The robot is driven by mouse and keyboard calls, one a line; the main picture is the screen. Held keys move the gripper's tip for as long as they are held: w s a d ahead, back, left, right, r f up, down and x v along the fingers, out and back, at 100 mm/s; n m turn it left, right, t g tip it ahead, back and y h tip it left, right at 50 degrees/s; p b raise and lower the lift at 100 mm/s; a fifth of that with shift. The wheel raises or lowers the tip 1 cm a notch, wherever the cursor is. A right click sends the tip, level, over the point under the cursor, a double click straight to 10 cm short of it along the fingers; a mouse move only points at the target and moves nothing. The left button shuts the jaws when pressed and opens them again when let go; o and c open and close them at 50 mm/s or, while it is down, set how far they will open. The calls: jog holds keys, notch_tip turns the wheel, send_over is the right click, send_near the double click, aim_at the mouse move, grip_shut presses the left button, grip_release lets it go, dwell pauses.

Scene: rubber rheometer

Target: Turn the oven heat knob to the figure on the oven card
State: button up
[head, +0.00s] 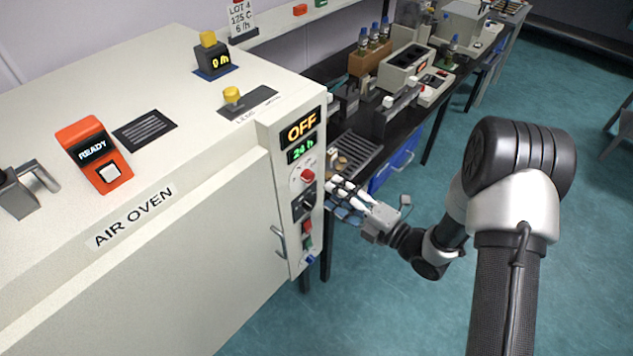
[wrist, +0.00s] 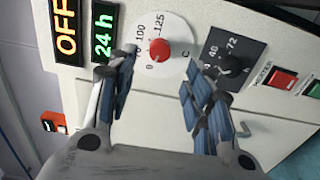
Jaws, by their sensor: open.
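The heat knob is a red knob (head: 307,175) on the air oven's front panel; in the wrist view the red knob (wrist: 159,50) sits on a white round dial (wrist: 183,36) marked 0, 100, 125 and C. Its pointer setting is too small to tell. The oven card (head: 241,18) stands at the back of the oven and reads LOT 4, 125 C, 6 h. My gripper (head: 337,190) faces the panel, open and empty. In the wrist view my gripper (wrist: 160,78) has its fingers either side below the red knob, apart from it.
The panel's displays read OFF (head: 302,126) and 24 h (head: 301,148). A black timer knob (wrist: 230,66) sits close beside the red one, then red (wrist: 279,79) and green buttons. The oven door handle (head: 279,242) juts out left. A bench with instruments stands behind my gripper.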

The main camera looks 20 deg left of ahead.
aim_at(311, 179)
jog(key=x, duration=0.7)
jog(key=shift+c, duration=0.4)
jog(key=c, duration=1)
